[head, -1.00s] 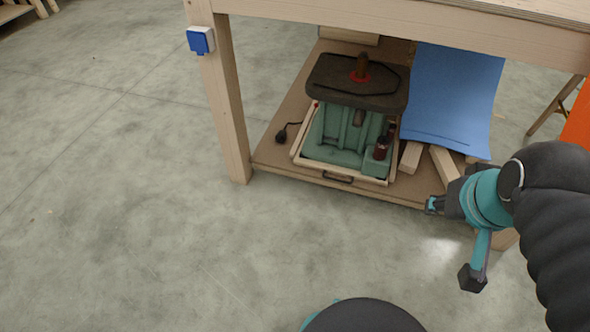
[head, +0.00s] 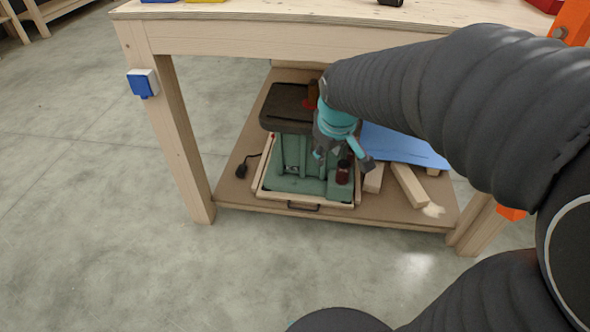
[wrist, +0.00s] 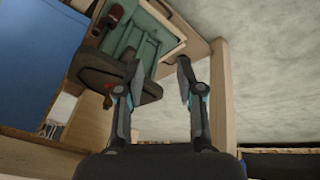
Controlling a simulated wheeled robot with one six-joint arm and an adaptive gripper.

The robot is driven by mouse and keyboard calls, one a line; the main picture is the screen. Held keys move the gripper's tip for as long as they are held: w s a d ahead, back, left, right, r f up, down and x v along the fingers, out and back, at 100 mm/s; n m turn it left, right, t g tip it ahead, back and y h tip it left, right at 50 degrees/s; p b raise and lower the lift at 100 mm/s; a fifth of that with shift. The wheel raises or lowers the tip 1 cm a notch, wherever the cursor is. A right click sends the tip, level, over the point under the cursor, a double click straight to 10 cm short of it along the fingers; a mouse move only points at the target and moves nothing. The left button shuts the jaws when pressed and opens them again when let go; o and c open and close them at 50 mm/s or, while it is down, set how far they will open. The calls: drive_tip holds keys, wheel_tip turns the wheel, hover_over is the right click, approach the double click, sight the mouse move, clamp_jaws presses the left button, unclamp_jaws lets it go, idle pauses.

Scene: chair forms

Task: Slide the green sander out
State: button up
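The green sander (head: 290,160) stands on the bench's lower shelf, with a dark table top (head: 287,108) and a brown spindle. It sits in a wooden tray (head: 280,199) with a black handle (head: 303,207) at the front. My gripper (head: 325,152) is in front of the sander's right side in the head view; its wrist hides part of the dark top. In the wrist view, which looks upside down, my gripper (wrist: 160,75) is open, with nothing visible held. The sander (wrist: 125,42) shows beyond the fingers, partly hidden by one. Whether a finger touches it, I cannot tell.
A bench leg (head: 180,140) with a blue-and-white box stands left of the shelf. A blue sheet (head: 405,148) and wood offcuts (head: 408,184) lie right of the sander. A black plug (head: 241,171) lies left. The floor in front is clear.

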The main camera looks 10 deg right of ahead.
drive_tip(key=w+f+n, duration=0.3)
drive_tip(key=w+f, duration=0.4)
drive_tip(key=w, duration=0.1)
drive_tip(key=n+g+b, duration=0.2)
drive_tip(key=n, duration=0.4)
hover_over(304, 209)
drive_tip(key=s, duration=0.3)
drive_tip(key=s+f+x, duration=0.1)
drive_tip(key=s+x, duration=0.2)
drive_tip(key=x, duration=1.1)
drive_tip(key=s+a+x, duration=0.1)
drive_tip(key=s+x, duration=0.2)
drive_tip(key=x, duration=2.5)
drive_tip(key=shift+a, duration=0.25)
clamp_jaws()
